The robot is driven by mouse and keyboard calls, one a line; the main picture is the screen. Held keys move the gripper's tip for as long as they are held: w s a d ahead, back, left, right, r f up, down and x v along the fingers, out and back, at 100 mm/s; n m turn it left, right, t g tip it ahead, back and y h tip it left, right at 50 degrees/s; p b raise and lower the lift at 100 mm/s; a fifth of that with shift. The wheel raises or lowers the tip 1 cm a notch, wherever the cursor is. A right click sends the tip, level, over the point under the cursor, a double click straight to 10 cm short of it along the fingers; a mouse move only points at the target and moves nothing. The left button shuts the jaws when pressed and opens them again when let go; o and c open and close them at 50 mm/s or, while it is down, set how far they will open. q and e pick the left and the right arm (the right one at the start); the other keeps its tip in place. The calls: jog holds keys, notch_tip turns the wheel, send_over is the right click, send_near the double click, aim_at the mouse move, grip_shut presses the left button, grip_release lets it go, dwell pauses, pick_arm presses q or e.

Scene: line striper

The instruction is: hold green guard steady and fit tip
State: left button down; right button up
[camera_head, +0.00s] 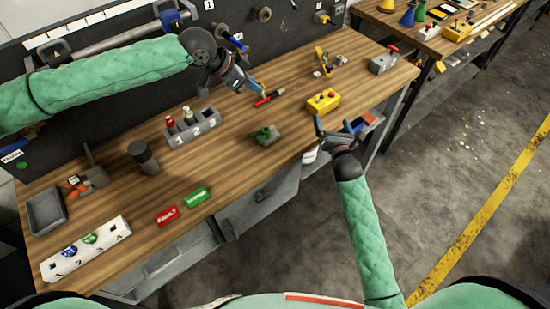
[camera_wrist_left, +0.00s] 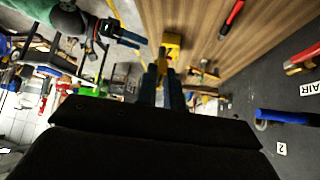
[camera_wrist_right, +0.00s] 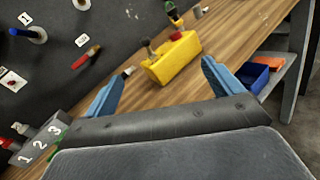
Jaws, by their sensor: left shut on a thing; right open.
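The green guard (camera_head: 264,134) appears to be the green part on a small grey base near the middle of the bench. A sliver of green (camera_wrist_right: 56,135) shows at the lower left of the right wrist view, mostly hidden. My left gripper (camera_head: 256,88) is over the back of the bench, shut on a small tan piece (camera_wrist_left: 162,60), perhaps the tip; its shape is mostly hidden by the fingers. My right gripper (camera_head: 338,127) is open and empty by the bench's front edge, right of the guard. Its spread fingers also show in the right wrist view (camera_wrist_right: 163,82).
A red and black pen-like tool (camera_head: 269,98) lies under my left gripper. A grey numbered rack (camera_head: 193,127) is left of the guard. Red (camera_head: 167,215) and green (camera_head: 197,197) labelled blocks lie near the front edge.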

aim_at(266, 134)
jog(key=s+a+n+y, duration=0.1)
jog(key=s+a, duration=0.2)
jog(key=a, duration=0.3)
jog(key=s+a+f+n+y, duration=0.1)
jog(key=s+a+n, duration=0.1)
jog(key=s+a, duration=0.2)
jog(key=s+a+n, duration=0.2)
jog(key=s+a, duration=0.2)
jog(key=a, duration=0.4)
jog(key=shift+s+a+f+y, duration=0.25)
jog(key=shift+a+f+y, duration=0.05)
jog(key=shift+y, duration=0.1)
jog(key=shift+s+a, duration=0.2)
jog(key=shift+a, duration=0.15)
jog(key=shift+a+n, duration=0.15)
jog(key=shift+n, duration=0.15)
jog(key=x, duration=1.1)
jog(key=shift+w+a+f, duration=0.1)
jog(key=shift+w+a, duration=0.1)
jog(key=shift+w, duration=0.2)
